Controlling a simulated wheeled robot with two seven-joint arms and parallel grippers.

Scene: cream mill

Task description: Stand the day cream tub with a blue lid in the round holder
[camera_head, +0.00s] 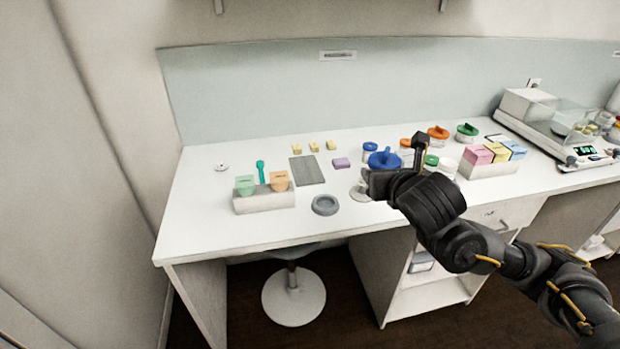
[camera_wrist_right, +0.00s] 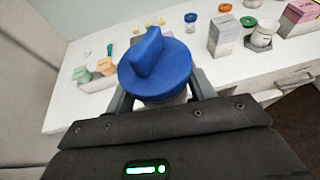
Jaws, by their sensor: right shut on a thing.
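The day cream tub's blue lid (camera_head: 385,160), with a raised grip bar, shows above my right gripper (camera_head: 388,182) in the head view. In the right wrist view the blue lid (camera_wrist_right: 155,66) fills the middle, and the fingers of my right gripper (camera_wrist_right: 163,96) are shut on the tub just below it. The tub's body is mostly hidden by the lid and gripper. The round holder (camera_head: 325,205) is a grey ring on the white table, left of the held tub and apart from it. My left gripper is in neither view.
A box rack with pink, yellow and blue cartons (camera_head: 490,168) stands right. The table front around the holder is clear.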

